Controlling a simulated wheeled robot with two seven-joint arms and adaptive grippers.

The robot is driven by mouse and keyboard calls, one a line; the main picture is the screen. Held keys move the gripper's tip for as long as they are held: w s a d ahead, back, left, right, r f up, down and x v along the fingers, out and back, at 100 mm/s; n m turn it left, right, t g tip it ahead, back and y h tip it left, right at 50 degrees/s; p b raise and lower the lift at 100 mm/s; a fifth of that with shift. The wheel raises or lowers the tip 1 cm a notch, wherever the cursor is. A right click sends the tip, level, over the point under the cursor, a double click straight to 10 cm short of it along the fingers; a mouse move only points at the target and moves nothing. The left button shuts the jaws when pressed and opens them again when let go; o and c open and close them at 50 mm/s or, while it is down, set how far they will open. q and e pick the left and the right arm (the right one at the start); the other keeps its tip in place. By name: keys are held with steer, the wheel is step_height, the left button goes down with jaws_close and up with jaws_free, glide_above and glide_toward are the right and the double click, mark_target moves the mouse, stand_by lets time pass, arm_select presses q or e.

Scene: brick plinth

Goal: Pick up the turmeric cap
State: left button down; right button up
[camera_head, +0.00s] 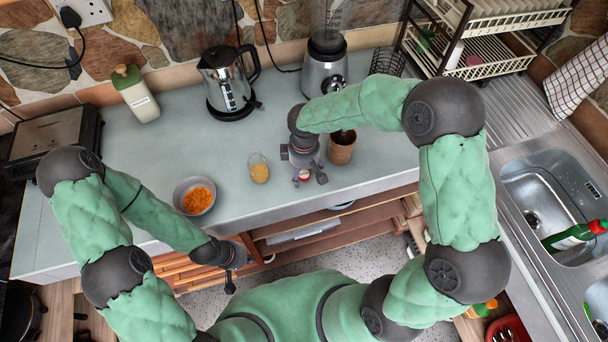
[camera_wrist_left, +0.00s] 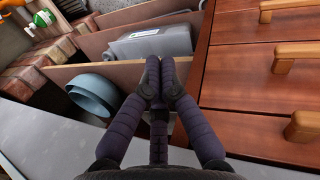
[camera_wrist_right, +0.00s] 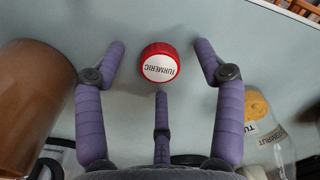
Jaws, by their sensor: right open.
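The turmeric cap is a small red cap with a white top printed "TURMERIC". In the right wrist view the turmeric cap (camera_wrist_right: 158,64) lies between the spread fingers of my right gripper (camera_wrist_right: 160,62), with clear gaps on both sides. In the head view the turmeric cap (camera_head: 304,175) shows near the counter's front edge, between the fingers of my right gripper (camera_head: 305,178), which points down over it. My left gripper (camera_head: 229,284) hangs in front of the counter, away from the cap. In the left wrist view the fingers of my left gripper (camera_wrist_left: 158,72) are together, with nothing seen between them.
A brown pot (camera_head: 341,148) stands close to the right of my right gripper. A glass jar (camera_head: 259,168) stands to its left, and a grey bowl (camera_head: 195,196) of orange pieces further left. A kettle (camera_head: 226,85) and a blender (camera_head: 325,65) stand behind. The counter's front edge is near.

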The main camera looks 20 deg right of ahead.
steer(key=shift+f, duration=0.25)
steer(key=c, duration=0.8)
steer(key=shift+r, duration=0.15)
